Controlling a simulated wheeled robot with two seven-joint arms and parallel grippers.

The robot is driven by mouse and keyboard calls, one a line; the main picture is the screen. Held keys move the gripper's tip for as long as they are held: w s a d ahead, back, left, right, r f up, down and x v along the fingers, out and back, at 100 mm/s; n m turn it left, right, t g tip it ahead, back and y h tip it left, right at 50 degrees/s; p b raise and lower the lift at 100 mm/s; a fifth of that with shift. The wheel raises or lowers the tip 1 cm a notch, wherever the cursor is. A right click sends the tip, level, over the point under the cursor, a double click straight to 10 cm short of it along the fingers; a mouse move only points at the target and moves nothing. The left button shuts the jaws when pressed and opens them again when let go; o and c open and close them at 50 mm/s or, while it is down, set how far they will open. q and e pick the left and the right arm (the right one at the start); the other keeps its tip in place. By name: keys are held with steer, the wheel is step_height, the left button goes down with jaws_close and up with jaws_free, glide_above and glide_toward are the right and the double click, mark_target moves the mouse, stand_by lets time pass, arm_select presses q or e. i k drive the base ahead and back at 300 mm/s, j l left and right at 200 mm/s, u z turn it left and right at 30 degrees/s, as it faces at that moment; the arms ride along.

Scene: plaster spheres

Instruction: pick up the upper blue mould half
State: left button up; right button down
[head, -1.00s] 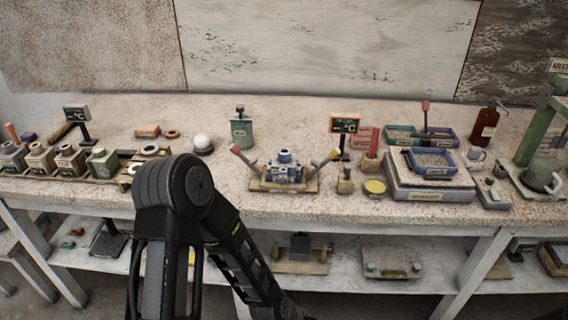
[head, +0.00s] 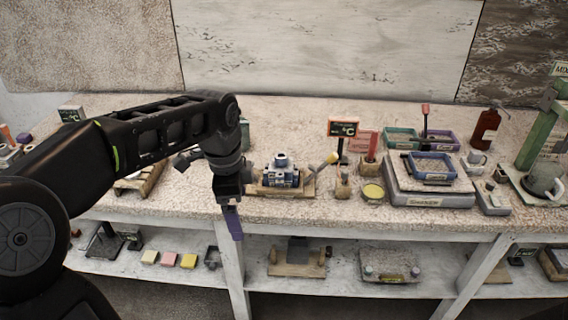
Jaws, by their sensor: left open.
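The blue mould (head: 281,172) stands in a wooden clamp stand (head: 300,191) near the front of the bench, with a round neck on top. Its upper half looks grey-blue; the seam between the halves is too small to make out clearly. My left gripper (head: 232,213) hangs pointing down at the bench's front edge, left of the mould and apart from it. It is open and holds nothing that I can see; a purple finger shows at its tip. My right gripper is not in view.
A yellow-tipped lever (head: 329,160) sticks up at the clamp's right. A display (head: 343,128) stands behind it. A yellow-topped tin (head: 373,191) and a scale (head: 430,189) with a blue tray (head: 432,167) are to the right. The bench behind the mould is mostly clear.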

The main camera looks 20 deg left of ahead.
mark_target(280, 169)
steer(key=i, duration=0.9)
